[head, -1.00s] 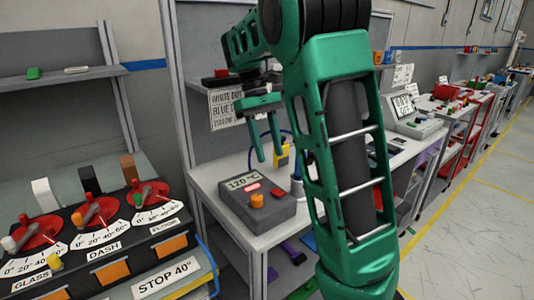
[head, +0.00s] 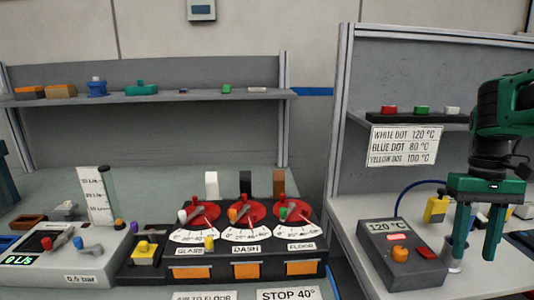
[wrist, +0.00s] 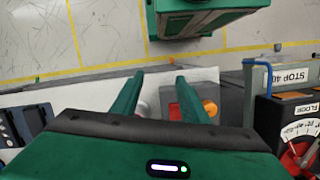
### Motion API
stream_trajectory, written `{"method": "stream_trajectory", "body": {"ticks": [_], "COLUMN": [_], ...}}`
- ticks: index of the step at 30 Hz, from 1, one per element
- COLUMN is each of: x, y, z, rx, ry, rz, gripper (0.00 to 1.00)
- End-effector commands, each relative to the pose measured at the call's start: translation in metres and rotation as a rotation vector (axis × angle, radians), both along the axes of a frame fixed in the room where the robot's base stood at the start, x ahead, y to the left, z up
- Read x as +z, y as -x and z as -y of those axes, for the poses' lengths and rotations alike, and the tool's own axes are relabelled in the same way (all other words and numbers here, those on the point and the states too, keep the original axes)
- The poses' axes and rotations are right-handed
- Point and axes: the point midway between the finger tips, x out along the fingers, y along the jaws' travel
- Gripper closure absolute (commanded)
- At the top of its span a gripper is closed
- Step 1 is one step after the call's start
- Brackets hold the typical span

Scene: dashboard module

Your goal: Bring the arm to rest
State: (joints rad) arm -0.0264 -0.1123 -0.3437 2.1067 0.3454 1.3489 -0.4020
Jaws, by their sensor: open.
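My gripper (head: 476,248) is green, with two fingers pointing down and a gap between them. In the head view it is at the right, beside the grey box (head: 375,263) with the 120 °C display, an orange knob (head: 400,254) and a red button. Its fingers are empty and partly hide the bench behind them. My arm reaches in from the right edge of the head view.
A dashboard panel (head: 190,253) with three red dials, GLASS, DASH and FLOOR, stands to the left. A flow meter box (head: 90,262) is at far left. A yellow part (head: 436,209) stands behind the grey box. A shelf (head: 200,96) holds small parts. Metal posts divide the benches.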

Motion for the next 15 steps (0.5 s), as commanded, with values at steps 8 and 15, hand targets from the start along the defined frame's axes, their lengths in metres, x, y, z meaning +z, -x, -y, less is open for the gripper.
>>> {"method": "stream_trajectory", "body": {"ticks": [8, 15], "x": [-0.038, -0.066], "y": [0.084, 0.122], "z": [-0.015, -0.031], "rx": [-0.188, -0.296], "ry": [0.034, 0.055], "rz": [0.132, 0.207], "gripper": [0.59, 0.59]}}
